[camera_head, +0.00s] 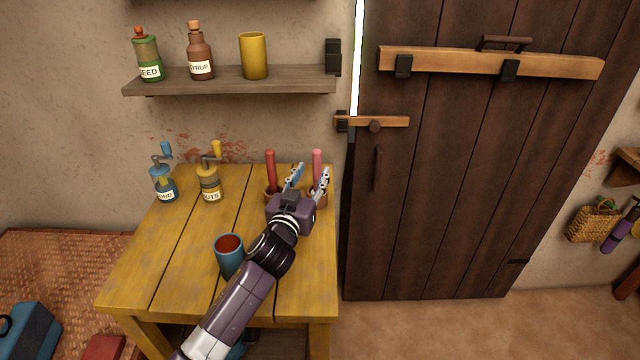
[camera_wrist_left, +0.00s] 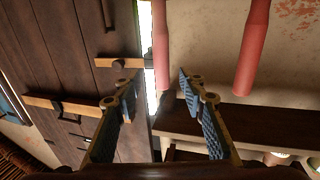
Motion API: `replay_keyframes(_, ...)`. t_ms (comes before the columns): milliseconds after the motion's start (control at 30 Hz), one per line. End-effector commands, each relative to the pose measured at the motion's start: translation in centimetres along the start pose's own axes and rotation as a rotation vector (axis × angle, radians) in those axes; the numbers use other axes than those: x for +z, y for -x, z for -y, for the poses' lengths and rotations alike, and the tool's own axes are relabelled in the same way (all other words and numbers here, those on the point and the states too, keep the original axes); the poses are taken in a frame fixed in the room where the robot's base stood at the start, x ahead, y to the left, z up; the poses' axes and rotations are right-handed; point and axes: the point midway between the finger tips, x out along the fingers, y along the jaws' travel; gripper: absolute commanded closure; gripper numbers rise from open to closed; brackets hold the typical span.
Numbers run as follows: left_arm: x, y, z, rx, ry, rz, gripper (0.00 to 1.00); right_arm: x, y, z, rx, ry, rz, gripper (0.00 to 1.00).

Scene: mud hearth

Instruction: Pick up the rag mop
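Two upright handles stand at the back right of the yellow table (camera_head: 190,255): a red one (camera_head: 271,165) and a pink one (camera_head: 317,158). Their lower ends are partly hidden behind my left gripper, beside brown cup-like bases. I cannot tell which, if either, is the rag mop. My left gripper (camera_head: 307,178) is open and empty in front of them, its fingers pointing up and away. In the left wrist view the gripper (camera_wrist_left: 152,95) has its fingers wide apart. One handle (camera_wrist_left: 160,45) shows beyond the gap between them and another (camera_wrist_left: 252,50) to the right. My right gripper is not in view.
A blue cup (camera_head: 229,255) stands beside my left forearm. A blue grinder (camera_head: 164,183) and a yellow grinder (camera_head: 209,185) stand at the back left. A shelf (camera_head: 230,82) with bottles and a yellow cup hangs above. A dark wooden door (camera_head: 440,190) is right of the table.

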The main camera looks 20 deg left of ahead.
Motion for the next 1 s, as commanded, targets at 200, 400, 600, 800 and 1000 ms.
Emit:
replay_keyframes(200,-0.3,-2.1,0.1,-0.001,-0.002,0.000,0.62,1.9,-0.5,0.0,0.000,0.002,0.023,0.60)
replay_keyframes(400,-0.9,-4.8,0.3,-0.003,-0.003,0.000,0.62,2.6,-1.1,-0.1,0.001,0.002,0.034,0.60)
replay_keyframes(600,-0.7,-6.5,0.2,-0.002,-0.001,0.002,0.62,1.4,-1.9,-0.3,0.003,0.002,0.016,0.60)
replay_keyframes(800,-0.8,-6.6,0.3,-0.002,0.000,0.003,0.62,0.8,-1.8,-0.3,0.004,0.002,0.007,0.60)
replay_keyframes(1000,-0.8,-6.6,0.3,-0.002,0.000,0.003,0.79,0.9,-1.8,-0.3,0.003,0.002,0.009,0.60)
